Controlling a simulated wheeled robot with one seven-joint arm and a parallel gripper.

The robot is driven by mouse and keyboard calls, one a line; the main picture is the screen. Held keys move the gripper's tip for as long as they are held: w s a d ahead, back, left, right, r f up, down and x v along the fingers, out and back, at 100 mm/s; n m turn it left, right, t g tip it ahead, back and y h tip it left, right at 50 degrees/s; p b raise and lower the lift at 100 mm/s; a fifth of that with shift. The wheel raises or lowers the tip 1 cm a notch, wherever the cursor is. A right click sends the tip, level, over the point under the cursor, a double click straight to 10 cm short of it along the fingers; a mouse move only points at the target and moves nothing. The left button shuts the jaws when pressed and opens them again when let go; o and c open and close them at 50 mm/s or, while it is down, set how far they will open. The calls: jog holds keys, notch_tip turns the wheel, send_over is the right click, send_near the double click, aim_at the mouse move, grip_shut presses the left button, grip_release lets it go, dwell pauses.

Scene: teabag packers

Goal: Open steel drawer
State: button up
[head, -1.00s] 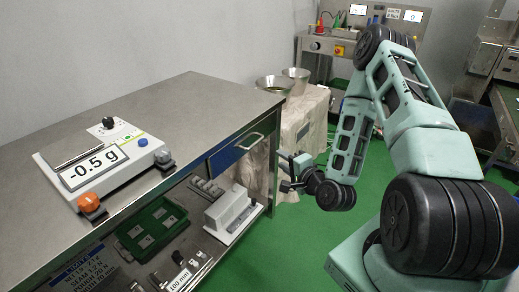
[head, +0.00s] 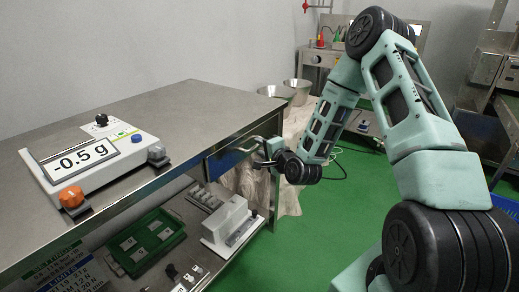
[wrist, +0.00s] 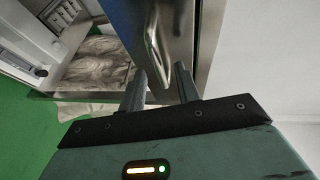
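The steel drawer has a blue front (head: 222,163) under the right end of the steel bench top, and it looks shut. Its metal bar handle (head: 247,144) sticks out from that front. My gripper (head: 263,157) is right at the handle in the head view, partly hidden by its own wrist. In the wrist view my gripper (wrist: 160,82) has its two fingers apart. The handle (wrist: 155,48) reaches down toward the gap between the fingertips, beside the blue drawer front (wrist: 126,18). I cannot tell whether a finger touches it.
A scale (head: 95,160) reading -0.5 g sits on the bench top (head: 185,112). The lower shelf holds a green tray (head: 150,243) and a white device (head: 228,222). Metal bowls (head: 296,88) stand beyond the bench.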

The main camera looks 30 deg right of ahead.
jog(key=shift+w+f, duration=0.15)
jog(key=shift+w, duration=0.6)
grip_shut()
jog(key=shift+d, duration=0.1)
